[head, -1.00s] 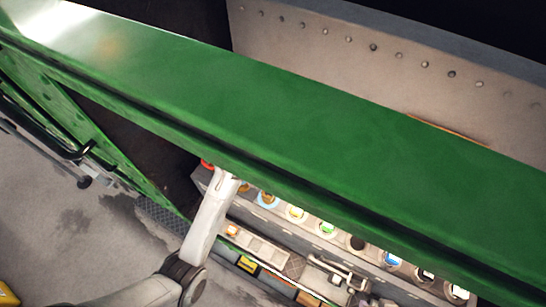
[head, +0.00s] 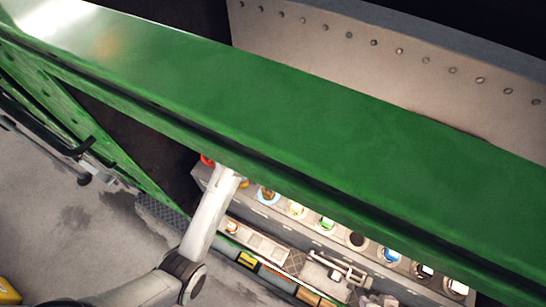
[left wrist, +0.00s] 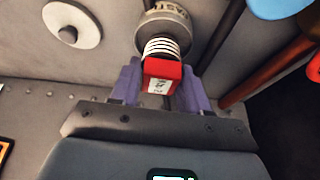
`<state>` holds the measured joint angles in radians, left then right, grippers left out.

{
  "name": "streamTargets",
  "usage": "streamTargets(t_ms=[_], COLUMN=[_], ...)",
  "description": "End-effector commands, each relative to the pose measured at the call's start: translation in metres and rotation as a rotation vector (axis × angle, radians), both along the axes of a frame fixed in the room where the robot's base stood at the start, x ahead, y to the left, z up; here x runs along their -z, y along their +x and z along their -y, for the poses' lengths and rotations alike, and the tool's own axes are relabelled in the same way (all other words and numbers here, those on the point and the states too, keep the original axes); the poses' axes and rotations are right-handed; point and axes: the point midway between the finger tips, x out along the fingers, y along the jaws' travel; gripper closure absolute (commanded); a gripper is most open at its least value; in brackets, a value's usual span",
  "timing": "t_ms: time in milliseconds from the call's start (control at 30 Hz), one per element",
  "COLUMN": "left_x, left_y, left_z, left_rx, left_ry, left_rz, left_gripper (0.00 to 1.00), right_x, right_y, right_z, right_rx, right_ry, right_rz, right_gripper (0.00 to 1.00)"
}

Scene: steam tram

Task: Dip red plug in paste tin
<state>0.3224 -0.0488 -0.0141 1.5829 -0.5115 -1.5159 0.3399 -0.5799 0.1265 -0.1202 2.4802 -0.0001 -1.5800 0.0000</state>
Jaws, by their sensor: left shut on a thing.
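In the left wrist view, my left gripper (left wrist: 162,72) has its purple fingers shut on the red plug (left wrist: 152,73). The plug has a red square head with a white label and a white, ringed threaded end pointing away from the gripper. The round paste tin (left wrist: 180,37), with "PASTE" lettering on its rim, lies directly beyond the threaded end. The thread overlaps the tin's near edge in the picture; I cannot tell whether it touches the paste. In the head view, my left arm reaches up behind the green beam, which hides the gripper, plug and tin. My right gripper is not in view.
The green beam (head: 250,110) crosses the head view. Below it is a grey rack (head: 310,236) of colored-capped items. In the wrist view, a white disc (left wrist: 73,25) is at left, and a brown rod (left wrist: 270,70) and a blue round thing (left wrist: 275,8) are at right.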

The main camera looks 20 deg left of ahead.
Motion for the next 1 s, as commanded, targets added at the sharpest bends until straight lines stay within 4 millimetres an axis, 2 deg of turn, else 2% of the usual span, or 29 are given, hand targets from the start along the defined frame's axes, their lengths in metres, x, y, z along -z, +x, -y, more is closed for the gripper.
streamTargets(t_ms=[1000], left_x=[0.0083], left_y=[0.0005], left_z=[0.0], left_rx=[0.0], left_ry=[0.0], left_rz=[0.002], left_gripper=[1.0], right_x=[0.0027], right_y=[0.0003], right_z=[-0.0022], right_rx=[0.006], right_ry=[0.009], right_rz=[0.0], right_gripper=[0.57])
